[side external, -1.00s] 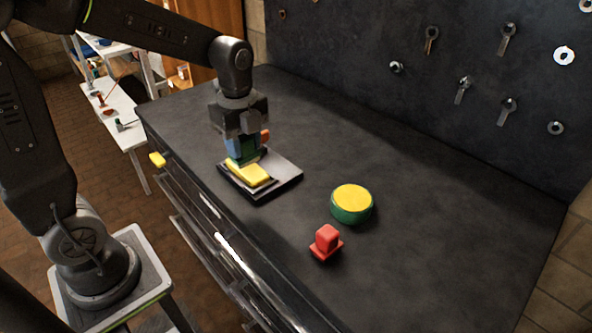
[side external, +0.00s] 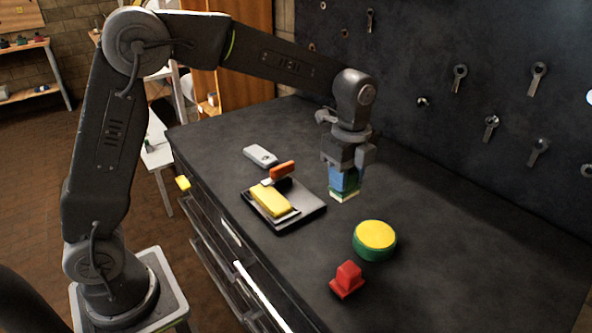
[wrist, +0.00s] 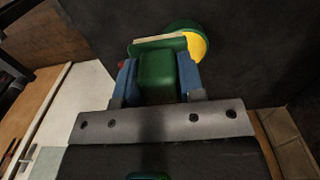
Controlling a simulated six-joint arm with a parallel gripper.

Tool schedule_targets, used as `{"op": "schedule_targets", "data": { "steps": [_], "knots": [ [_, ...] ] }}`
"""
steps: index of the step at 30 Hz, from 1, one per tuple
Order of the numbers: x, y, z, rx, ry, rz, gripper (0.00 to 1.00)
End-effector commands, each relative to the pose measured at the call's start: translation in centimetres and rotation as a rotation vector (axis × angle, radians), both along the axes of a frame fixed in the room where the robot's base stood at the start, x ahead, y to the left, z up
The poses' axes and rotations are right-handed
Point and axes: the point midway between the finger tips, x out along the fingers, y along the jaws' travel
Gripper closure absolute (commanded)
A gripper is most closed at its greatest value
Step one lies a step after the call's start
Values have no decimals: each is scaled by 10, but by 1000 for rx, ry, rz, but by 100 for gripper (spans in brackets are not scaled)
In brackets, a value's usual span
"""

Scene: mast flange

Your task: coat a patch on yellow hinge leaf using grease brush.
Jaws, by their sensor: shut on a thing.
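My gripper (side external: 345,176) is shut on the grease brush, a green block (wrist: 158,75) with a pale bristle strip (side external: 345,197) at its lower end. My blue fingers press both sides of the green block in the wrist view. The brush points down over the bench, right of the hinge and behind the round tin, seemingly clear of the bench top. The yellow hinge leaf (side external: 270,200) lies flat on a dark plate (side external: 303,213) with a pale edge. No coating on the leaf can be made out at this size.
An orange piece (side external: 282,170) and a grey item (side external: 260,156) are by the plate. The bench's right side is clear.

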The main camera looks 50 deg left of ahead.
Motion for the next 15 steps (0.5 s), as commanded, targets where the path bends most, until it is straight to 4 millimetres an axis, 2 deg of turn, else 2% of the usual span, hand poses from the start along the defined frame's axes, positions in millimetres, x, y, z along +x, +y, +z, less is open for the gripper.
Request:
{"op": "schedule_targets", "data": {
  "steps": [1, 3, 6, 10, 15],
  "knots": [
    [10, -18, -3, 0, 1, -7, 83],
    [19, -36, -5, 0, 1, -5, 83],
    [28, -56, -8, 1, 1, -2, 83],
    [33, -69, -10, 0, -1, 0, 83],
    [34, -71, -19, 0, 1, 2, 83]
  ]
}}
